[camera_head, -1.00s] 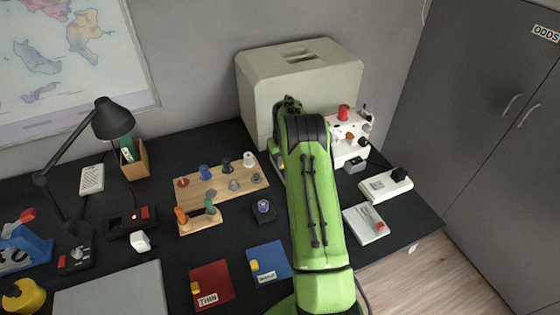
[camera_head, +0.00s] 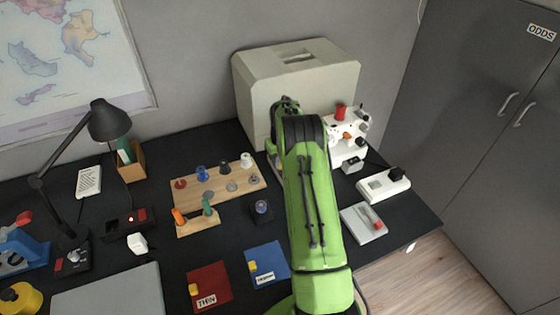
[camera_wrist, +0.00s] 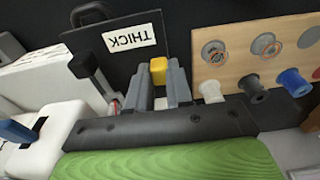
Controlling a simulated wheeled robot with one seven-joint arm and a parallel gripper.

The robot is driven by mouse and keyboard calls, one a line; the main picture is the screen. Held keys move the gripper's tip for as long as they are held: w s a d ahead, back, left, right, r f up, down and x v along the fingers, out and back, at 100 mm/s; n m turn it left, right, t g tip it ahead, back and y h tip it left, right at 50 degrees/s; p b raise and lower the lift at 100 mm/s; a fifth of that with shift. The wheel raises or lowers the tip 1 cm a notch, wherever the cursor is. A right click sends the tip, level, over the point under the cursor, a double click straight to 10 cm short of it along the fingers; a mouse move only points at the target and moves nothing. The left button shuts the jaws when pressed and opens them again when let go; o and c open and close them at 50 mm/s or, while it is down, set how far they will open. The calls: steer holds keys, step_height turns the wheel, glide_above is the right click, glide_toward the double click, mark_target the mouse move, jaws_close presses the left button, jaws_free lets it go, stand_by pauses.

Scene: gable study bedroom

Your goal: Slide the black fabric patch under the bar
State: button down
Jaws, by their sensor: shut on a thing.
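The black fabric patch (camera_wrist: 113,62) with a white THICK label shows in the wrist view, just beyond my fingers. A yellow tab (camera_wrist: 158,71) stands at its right edge. My gripper (camera_wrist: 160,88) is shut on this tab, its grey fingers on either side. The white machine (camera_wrist: 48,85) lies to the left of the patch in the wrist view, and it also shows in the head view (camera_head: 347,128). I cannot make out the bar. In the head view my green arm hides the patch and my gripper.
A wooden board (camera_head: 228,186) with several spools is close to the right of my gripper in the wrist view. Red (camera_head: 209,286) and blue (camera_head: 267,264) patches lie at the desk's front. A large pale box (camera_head: 300,88) stands behind my arm.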

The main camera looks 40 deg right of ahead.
steer(key=c, duration=0.9)
jaws_free()
steer(key=shift+c, duration=0.2)
step_height(320, 180, up, 16)
steer(key=s+p, duration=0.1)
steer(key=p, duration=0.1)
steer(key=shift+s+a+f, duration=0.2)
steer(key=shift+s, duration=0.05)
steer(key=shift+r, duration=0.1)
steer(key=s+a+r+n+t, duration=0.1)
steer(key=s+a+r, duration=0.4)
steer(key=a+r, duration=0.35)
steer(key=s+a+r+n+t, duration=0.1)
steer(key=s+a+r, duration=0.55)
steer(key=a, duration=0.35)
steer(key=s+a+f+t, duration=0.1)
steer(key=s+a, duration=0.3)
steer(key=s, duration=0.5)
steer(key=s+a+f+n+t, duration=0.1)
steer(key=s+a, duration=0.4)
steer(key=s, duration=0.4)
steer(key=shift+a+f, duration=0.15)
steer(key=shift+f, duration=0.05)
